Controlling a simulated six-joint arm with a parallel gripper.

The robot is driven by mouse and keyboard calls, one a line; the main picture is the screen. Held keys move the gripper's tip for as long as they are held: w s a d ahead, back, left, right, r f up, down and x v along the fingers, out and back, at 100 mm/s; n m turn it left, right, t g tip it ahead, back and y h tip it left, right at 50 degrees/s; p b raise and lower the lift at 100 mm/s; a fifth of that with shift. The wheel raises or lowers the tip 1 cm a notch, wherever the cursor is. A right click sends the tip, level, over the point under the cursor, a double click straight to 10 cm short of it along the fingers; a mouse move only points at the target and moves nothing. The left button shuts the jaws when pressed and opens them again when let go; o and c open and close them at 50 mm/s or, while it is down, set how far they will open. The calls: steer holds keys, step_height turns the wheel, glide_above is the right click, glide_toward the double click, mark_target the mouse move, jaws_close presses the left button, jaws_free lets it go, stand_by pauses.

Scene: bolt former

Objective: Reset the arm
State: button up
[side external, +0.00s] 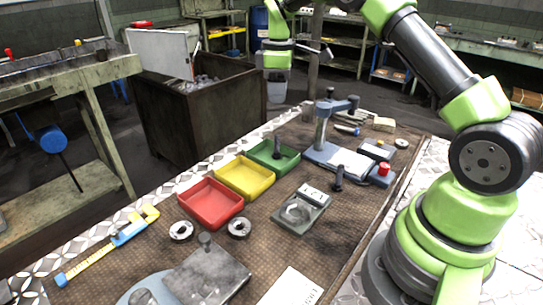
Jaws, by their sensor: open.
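My green-and-black arm reaches up from the lower right and over the back of the bench. My gripper (326,51) is small and dark beside the green wrist, high above the bench and apart from everything on it. It is open, and nothing shows in it. The workbench (150,262) has a brown textured top. A red tray (211,204), a yellow tray (245,177) and a green tray (288,163) stand in a row. A dark bolt-like part (277,148) stands at the green tray. Another dark upright part (338,178) stands on the bench.
A blue-grey press-like device (322,130) rises at the back of the bench. A grey fixture (302,213) sits mid-bench, and a metal block (208,274) lies in front. A yellow-and-blue caliper (108,243) lies left. A large brown bin (205,120) stands behind.

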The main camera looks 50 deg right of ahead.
steer(key=s+a+r+m+t, duration=0.2)
steer(key=s+a+r, duration=0.3)
steer(key=r, duration=0.2)
steer(key=s+a+r+m+t, duration=0.1)
steer(key=s+a+r+m, duration=0.25)
steer(key=r, duration=0.35)
steer(key=s+a+m+t+y, duration=0.1)
steer(key=s+a+m+t, duration=0.1)
steer(key=s, duration=0.6)
steer(key=s+a+m+t+y, duration=0.1)
steer(key=s+a+m+t, duration=0.1)
steer(key=s+a, duration=0.3)
steer(key=s+m, duration=0.1)
steer(key=s, duration=0.3)
steer(key=shift+f, duration=0.25)
